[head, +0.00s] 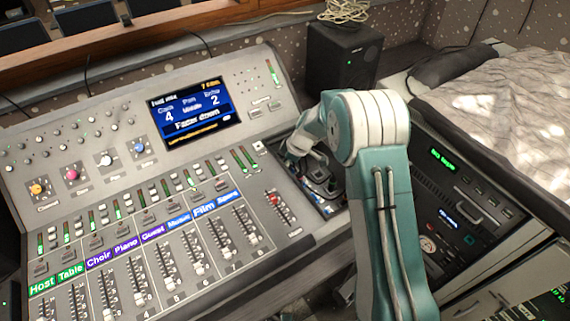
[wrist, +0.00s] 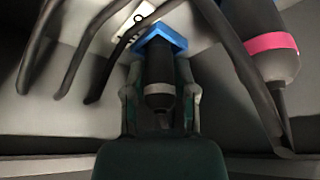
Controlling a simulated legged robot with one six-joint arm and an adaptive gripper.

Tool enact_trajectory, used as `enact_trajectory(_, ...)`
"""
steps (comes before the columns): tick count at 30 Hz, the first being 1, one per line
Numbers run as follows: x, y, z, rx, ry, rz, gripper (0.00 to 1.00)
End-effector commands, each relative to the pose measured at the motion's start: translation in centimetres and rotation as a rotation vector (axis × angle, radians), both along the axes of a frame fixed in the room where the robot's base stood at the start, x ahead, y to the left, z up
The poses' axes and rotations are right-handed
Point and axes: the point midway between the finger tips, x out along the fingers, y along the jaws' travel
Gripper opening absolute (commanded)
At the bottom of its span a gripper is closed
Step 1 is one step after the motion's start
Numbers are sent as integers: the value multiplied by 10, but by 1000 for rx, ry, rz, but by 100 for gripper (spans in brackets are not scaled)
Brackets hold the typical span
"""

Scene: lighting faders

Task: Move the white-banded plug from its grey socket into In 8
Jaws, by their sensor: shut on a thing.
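My gripper (wrist: 160,98) is shut on a dark plug with a pale whitish band (wrist: 160,101) in the wrist view. One finger lies on each side of the plug. The plug's far end meets a blue square-framed socket (wrist: 160,43). I cannot tell how deep it sits, and no socket label is readable. In the head view my arm reaches down to a dark patch panel (head: 332,208) right of the mixing desk. There my wrist hides the gripper tips and the held plug.
A pink-banded plug (wrist: 270,42) with a dark cable stands close to the right of my gripper in the wrist view. Several dark cables (wrist: 85,50) hang at the left. In the head view, the fader desk (head: 150,180) lies left and a black speaker (head: 342,55) stands behind.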

Motion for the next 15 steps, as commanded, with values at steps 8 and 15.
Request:
enact_trajectory(8, -2, -1, -3, -3, 5, 0, 76)
enact_trajectory(15, -2, -1, -2, -1, 3, 0, 76)
